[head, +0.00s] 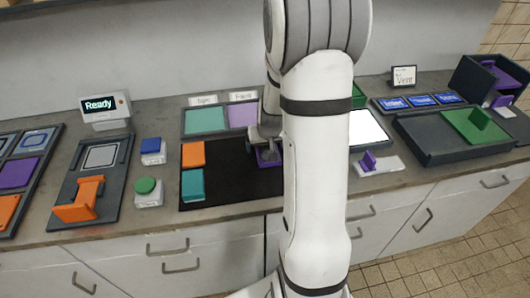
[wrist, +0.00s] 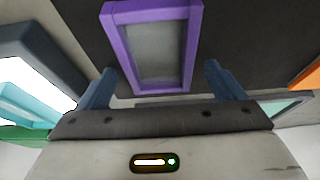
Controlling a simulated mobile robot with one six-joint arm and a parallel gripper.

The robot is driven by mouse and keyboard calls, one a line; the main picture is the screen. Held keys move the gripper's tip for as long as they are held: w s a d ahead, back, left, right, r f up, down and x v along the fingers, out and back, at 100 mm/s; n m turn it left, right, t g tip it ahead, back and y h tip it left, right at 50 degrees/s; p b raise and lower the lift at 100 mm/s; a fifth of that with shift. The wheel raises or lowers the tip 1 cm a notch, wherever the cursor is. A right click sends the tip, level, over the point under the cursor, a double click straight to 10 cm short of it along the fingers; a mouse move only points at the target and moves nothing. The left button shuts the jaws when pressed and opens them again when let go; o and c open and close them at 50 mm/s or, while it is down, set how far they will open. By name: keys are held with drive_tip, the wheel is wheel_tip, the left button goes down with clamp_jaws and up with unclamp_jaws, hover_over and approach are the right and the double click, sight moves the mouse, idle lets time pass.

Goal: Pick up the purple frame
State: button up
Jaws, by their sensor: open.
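The purple frame (wrist: 192,50) shows large in the wrist view. It is a rectangle with a grey panel inside, lying on a black mat (wrist: 75,12). My gripper (wrist: 155,85) is open, with one blue finger on each side of the frame's near end and nothing between the jaws that I can see held. In the head view, my gripper (head: 262,148) is over the right part of the mat (head: 225,190), and a bit of the purple frame (head: 267,158) shows beneath it. My arm hides the rest.
On the mat's left are an orange piece (head: 193,154) and a teal piece (head: 193,185). Behind it is a tray with teal (head: 204,120) and lilac panels. A white lit panel (head: 368,128) and a purple-handled switch (head: 370,162) stand to the right.

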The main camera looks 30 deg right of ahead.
drive_tip(key=shift+f, duration=0.15)
drive_tip(key=shift+c, duration=0.2)
drive_tip(key=c, duration=1.1)
drive_tip(key=shift+o, duration=0.2)
